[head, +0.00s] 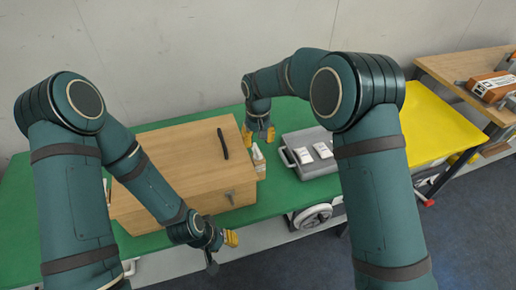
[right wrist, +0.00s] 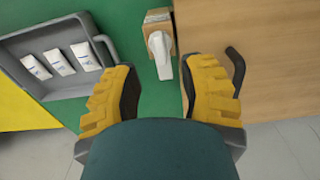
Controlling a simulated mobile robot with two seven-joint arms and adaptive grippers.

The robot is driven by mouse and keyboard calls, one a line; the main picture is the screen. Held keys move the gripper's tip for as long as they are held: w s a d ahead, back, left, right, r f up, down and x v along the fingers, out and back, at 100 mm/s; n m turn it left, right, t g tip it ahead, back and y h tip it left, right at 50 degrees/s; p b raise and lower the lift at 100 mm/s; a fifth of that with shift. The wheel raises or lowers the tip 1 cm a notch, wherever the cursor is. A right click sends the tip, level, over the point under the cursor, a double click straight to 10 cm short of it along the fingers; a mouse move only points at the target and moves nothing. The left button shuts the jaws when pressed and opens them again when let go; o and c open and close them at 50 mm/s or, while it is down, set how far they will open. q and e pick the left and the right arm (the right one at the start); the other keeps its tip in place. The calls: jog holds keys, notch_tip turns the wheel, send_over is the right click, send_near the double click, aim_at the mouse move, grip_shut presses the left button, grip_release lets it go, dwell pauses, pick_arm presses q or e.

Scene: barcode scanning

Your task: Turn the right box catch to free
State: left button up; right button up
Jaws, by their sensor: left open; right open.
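The wooden box (head: 165,165) stands on the green table with its lid down and a black handle (head: 223,144) on top. A small metal catch (head: 230,196) shows on the right part of its front face; its exact turn is too small to tell. My left arm hides part of the front face. My right gripper (head: 259,138) is open and empty behind the box's right end; its fingers also show in the right wrist view (right wrist: 160,88).
A white device on a wooden block (head: 258,160) stands beside the box's right end; it also shows in the right wrist view (right wrist: 160,50). A grey tray (head: 318,170) with white packets lies right of it. A yellow surface (head: 432,125) is farther right.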

aim_at(258, 151)
notch_tip(258, 151, up, 6)
dwell(0.7)
